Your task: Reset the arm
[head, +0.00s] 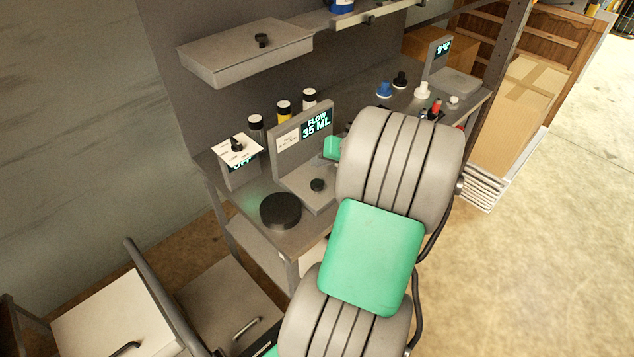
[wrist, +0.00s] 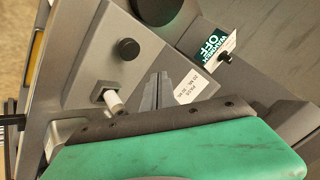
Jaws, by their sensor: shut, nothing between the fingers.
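My arm, grey with a green cover, reaches over the right part of the workbench (head: 250,200) in the head view. It hides my gripper there. In the wrist view my gripper (wrist: 157,88) shows as two narrow grey fingers close together, shut and empty. They are over a grey device with a white label (wrist: 187,88). A white lever or peg (wrist: 113,102) is left of the fingers, and a round black knob (wrist: 128,49) is above them. I cannot tell whether the fingers touch the device.
In the head view, the device with the "FLOW 35 ML" display (head: 316,124) stands beside a black disc (head: 280,211) and a smaller box with a dial (head: 237,147). Several bottles stand behind. A shelf box (head: 245,52) hangs above. Open floor (head: 520,250) lies at right.

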